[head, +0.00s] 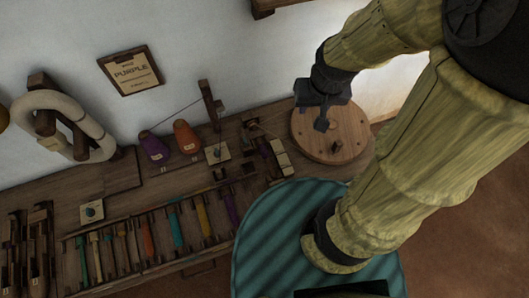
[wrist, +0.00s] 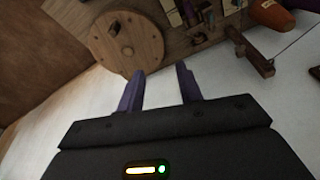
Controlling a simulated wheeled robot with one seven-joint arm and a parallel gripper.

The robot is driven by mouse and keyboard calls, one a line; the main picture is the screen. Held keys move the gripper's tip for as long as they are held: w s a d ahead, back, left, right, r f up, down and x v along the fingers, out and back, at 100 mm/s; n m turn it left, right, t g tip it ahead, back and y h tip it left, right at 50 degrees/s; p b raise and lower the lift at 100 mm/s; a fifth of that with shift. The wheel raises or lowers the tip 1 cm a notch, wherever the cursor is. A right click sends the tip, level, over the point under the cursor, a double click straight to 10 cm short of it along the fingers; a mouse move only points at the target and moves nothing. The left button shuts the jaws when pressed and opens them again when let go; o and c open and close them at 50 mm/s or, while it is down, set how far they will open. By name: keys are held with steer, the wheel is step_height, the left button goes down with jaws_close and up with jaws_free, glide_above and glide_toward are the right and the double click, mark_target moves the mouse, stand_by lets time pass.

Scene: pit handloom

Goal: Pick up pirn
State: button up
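A rack (head: 150,268) on the bench holds a row of slim pirns. Among them are a purple pirn (head: 232,209), a yellow pirn (head: 203,216), a blue pirn (head: 176,229), an orange pirn (head: 147,238) and a green pirn (head: 83,257). My gripper (head: 321,124) is up and to the right of the rack, in front of the round wooden disc (head: 352,134). In the wrist view my gripper (wrist: 160,87) has its two fingers apart with nothing between them. The disc (wrist: 125,42) shows beyond the fingertips there.
Purple (head: 154,147) and orange (head: 186,137) cones stand at the back of the bench (head: 90,190). A small upright post (head: 210,103) rises beside them. A sign (head: 131,72) reading "PURPLE" hangs on the wall. A teal striped round surface (head: 265,245) lies right of the rack.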

steer(key=w+a+f+m+t+b, duration=0.3)
steer(key=w+a+f+m, duration=0.1)
steer(key=w+a+m, duration=0.45)
steer(key=w+a+f+m+t+b, duration=0.2)
steer(key=w+a+f+m+b, duration=0.15)
steer(key=w+a+m, duration=0.45)
steer(key=s+a+f+m+g+h+b, duration=0.2)
steer(key=s+f+m+g+h, duration=0.1)
steer(key=s+f+m, duration=0.3)
steer(key=s+a+f+m+g+h+b, duration=0.2)
steer(key=s+f+m+g+h, duration=0.1)
steer(key=s+f+m, duration=0.4)
steer(key=m, duration=0.3)
steer(key=shift+a+f+h+b, duration=0.3)
steer(key=shift+a+f+b, duration=0.05)
steer(key=shift+a+b, duration=0.05)
steer(key=shift+f, duration=0.1)
